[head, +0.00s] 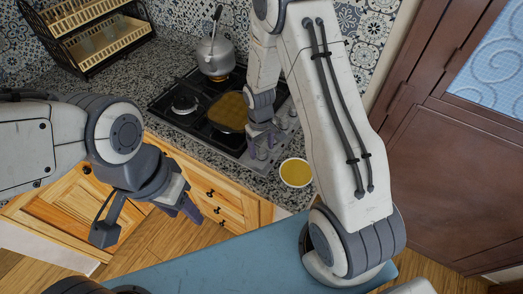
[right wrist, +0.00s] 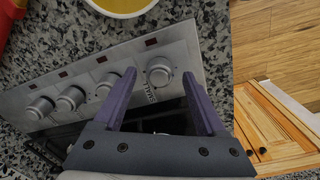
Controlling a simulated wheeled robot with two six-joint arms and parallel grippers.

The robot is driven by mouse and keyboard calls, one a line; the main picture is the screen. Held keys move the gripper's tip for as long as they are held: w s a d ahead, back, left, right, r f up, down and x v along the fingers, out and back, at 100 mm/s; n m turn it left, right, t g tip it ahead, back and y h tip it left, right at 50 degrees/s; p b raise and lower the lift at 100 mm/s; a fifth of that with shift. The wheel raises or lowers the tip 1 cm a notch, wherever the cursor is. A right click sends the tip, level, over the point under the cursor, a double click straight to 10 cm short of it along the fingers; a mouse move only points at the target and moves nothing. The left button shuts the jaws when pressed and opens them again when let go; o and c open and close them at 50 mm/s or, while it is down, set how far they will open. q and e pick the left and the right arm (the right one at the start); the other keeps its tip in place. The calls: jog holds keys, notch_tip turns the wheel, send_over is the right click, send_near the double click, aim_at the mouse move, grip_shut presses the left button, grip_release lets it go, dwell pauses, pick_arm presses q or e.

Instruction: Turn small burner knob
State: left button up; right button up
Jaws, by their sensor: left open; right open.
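The stove's control panel (right wrist: 125,62) shows a row of several round silver knobs in the right wrist view. The end knob (right wrist: 158,71) appears between the fingertips of my right gripper (right wrist: 159,74), whose purple fingers are open; contact cannot be told. Another knob (right wrist: 107,83) is just left of the fingers, and two more knobs (right wrist: 70,98) are further left. In the head view my right gripper (head: 263,136) is over the panel's front part. My left gripper (head: 191,209) is open and empty, in front of the wooden drawers.
A kettle (head: 214,58) stands on the rear burner and a pan (head: 228,110) sits on the black stove top. A bowl of yellow content (head: 296,173) stands on the granite counter right of the panel. A dish rack (head: 100,38) is at the back left.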

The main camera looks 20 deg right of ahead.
aim_at(261, 151)
notch_tip(261, 151, up, 9)
jog(key=b, duration=0.1)
jog(key=shift+a, duration=0.15)
